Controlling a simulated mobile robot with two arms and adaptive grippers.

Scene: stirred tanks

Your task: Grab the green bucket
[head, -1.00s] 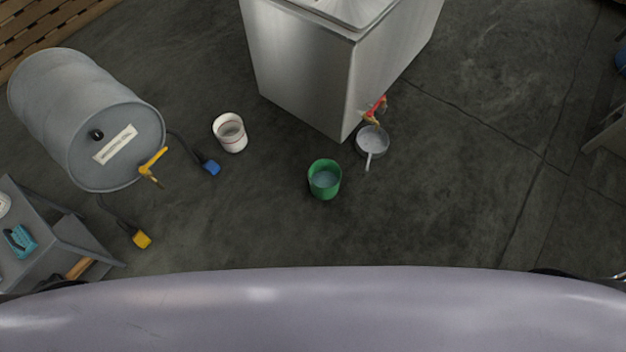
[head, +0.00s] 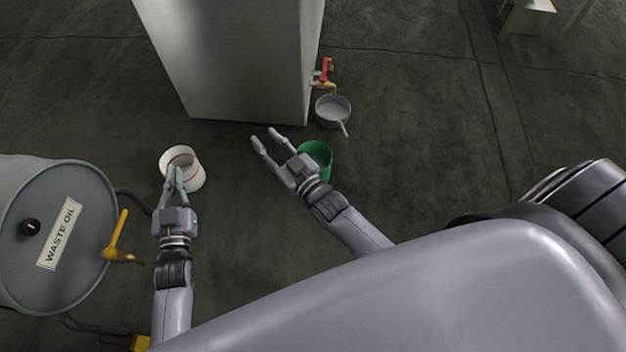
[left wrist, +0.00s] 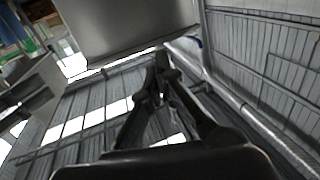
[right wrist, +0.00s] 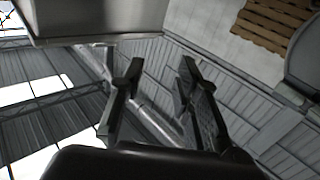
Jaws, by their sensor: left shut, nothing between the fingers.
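The green bucket (head: 326,160) stands upright on the floor right of centre in the head view, partly hidden by my right gripper and forearm. My right gripper (head: 266,141) is open and empty, with its fingers pointing up and left of the bucket; its spread fingers also show in the right wrist view (right wrist: 155,72). My left gripper (head: 175,172) is shut and empty, in front of the white bucket (head: 190,158) in the head view. Its closed fingers also show in the left wrist view (left wrist: 160,62). Neither wrist view shows the green bucket.
A grey pan (head: 333,112) sits under a tap with a red handle (head: 326,70) on the metal tank (head: 235,60). A waste oil drum (head: 50,235) with a yellow tap (head: 117,240) is at left. The floor to the right of the green bucket is clear.

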